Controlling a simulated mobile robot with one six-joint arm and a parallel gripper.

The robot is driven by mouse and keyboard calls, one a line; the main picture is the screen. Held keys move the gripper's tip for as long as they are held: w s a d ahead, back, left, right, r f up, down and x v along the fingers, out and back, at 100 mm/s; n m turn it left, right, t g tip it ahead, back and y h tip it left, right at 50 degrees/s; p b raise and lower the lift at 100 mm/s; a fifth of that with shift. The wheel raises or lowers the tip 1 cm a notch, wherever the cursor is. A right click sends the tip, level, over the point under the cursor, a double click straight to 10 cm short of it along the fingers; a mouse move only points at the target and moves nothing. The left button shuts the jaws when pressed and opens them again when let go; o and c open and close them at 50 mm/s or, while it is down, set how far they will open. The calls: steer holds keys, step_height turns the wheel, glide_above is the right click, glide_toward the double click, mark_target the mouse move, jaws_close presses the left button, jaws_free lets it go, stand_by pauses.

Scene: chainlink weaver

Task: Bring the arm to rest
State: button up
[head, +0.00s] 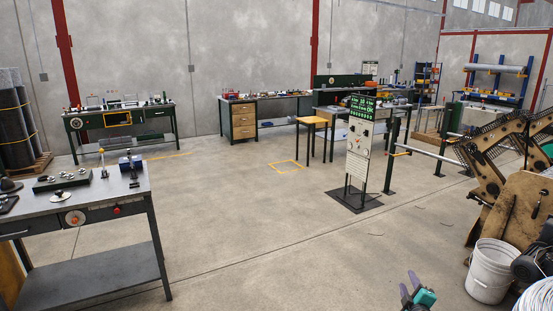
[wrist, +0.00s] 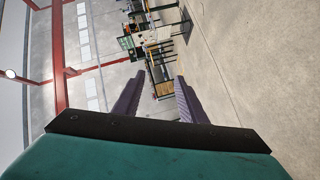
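My gripper (head: 411,286) shows at the bottom of the head view, right of the middle, with a teal body and two dark purple fingers. In the wrist view my gripper (wrist: 158,100) has its two fingers spread apart with nothing between them. Through the gap I see the far workshop, turned on its side. The gripper is over open floor and touches nothing that I can see. The rest of my arm is out of the head view.
A white bucket (head: 489,271) and the chainlink machine (head: 510,165) stand right of my gripper. A control panel (head: 358,150) stands on a floor plate beyond it. A metal workbench (head: 95,197) is at the left. The middle of the concrete floor (head: 250,225) is clear.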

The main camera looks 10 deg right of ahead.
steer(key=s+a+f+m+g+y+b, duration=0.25)
steer(key=a+f+g, duration=0.35)
steer(key=a+f, duration=1.8)
steer(key=s+a+f+m+g, duration=0.1)
steer(key=s+a+f+g, duration=0.1)
steer(key=s+a+f, duration=0.3)
steer(key=s+a+f+m+g, duration=0.1)
steer(key=s+a+f+g, duration=0.1)
steer(key=s+f, duration=0.35)
steer(key=s+a+f+m+g+y, duration=0.1)
steer(key=s+a+g, duration=0.1)
steer(key=s, duration=0.5)
steer(key=s+a+f+m+g+y, duration=0.1)
steer(key=s+a+m+g, duration=0.1)
steer(key=s+g, duration=0.3)
steer(key=s+a+f+m+g+y, duration=0.1)
steer(key=s+a+f+m+g, duration=0.1)
steer(key=s, duration=0.9)
steer(key=shift+s+a+g, duration=0.2)
steer(key=shift+a+g, duration=0.7)
steer(key=shift+a, duration=0.25)
steer(key=shift+f, duration=0.1)
